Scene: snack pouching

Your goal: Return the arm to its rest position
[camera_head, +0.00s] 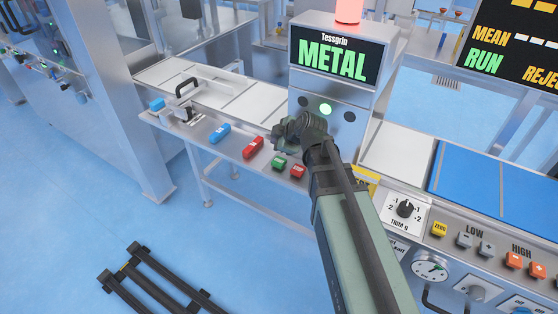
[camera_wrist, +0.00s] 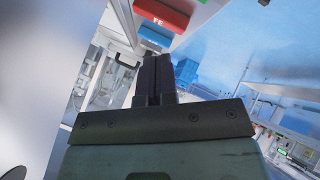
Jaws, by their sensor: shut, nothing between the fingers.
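My arm (camera_head: 355,240) reaches from the bottom right up to the front of the metal detector labelled METAL (camera_head: 335,60). My gripper (camera_head: 298,132) is at the arm's far end, just in front of the detector's housing and below its lit green button (camera_head: 326,109). In the wrist view my gripper's fingers (camera_wrist: 160,68) are together with nothing between them. In the head view its fingertips are hard to make out.
A conveyor (camera_head: 215,88) runs behind. A control panel (camera_head: 450,250) stands right of my arm.

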